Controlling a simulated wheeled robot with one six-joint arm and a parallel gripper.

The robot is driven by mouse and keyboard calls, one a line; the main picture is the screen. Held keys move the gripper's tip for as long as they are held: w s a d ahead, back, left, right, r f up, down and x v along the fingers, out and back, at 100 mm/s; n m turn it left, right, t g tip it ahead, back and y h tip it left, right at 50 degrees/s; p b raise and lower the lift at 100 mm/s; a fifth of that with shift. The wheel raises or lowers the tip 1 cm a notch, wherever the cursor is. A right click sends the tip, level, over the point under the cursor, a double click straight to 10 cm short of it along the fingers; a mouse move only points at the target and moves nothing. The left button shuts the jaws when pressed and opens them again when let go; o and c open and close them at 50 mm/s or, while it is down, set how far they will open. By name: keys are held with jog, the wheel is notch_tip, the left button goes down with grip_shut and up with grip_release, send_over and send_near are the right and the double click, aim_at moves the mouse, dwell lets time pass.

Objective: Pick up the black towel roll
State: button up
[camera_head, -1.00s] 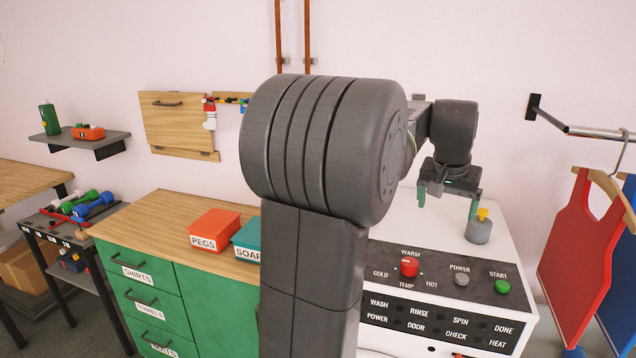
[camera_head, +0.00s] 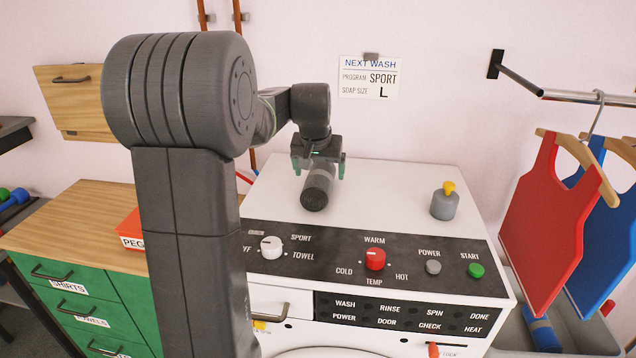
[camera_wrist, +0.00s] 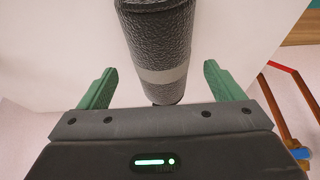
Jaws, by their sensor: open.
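The black towel roll (camera_head: 316,192) is a dark cylinder with a grey band, lying on the white top of the washing machine behind its control panel. In the wrist view the roll (camera_wrist: 158,30) runs lengthwise from the top edge to between the fingers. My gripper (camera_head: 318,169) is open above the far part of the roll, one green finger on each side. The wrist view shows gaps between the roll and both fingers of my gripper (camera_wrist: 159,72). The roll's far end is partly hidden by the gripper in the head view.
A grey pot with a yellow top (camera_head: 444,203) stands right of the roll on the washer top (camera_head: 395,190). Red (camera_head: 545,235) and blue (camera_head: 603,245) garments hang from a rail at right. A wooden-topped green drawer unit (camera_head: 68,215) stands left. The washer top between roll and pot is clear.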

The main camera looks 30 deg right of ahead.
jog(key=shift+p+x, duration=0.7)
jog(key=shift+x, duration=2.1)
jog(key=c, duration=1.1)
jog(key=shift+r, duration=0.15)
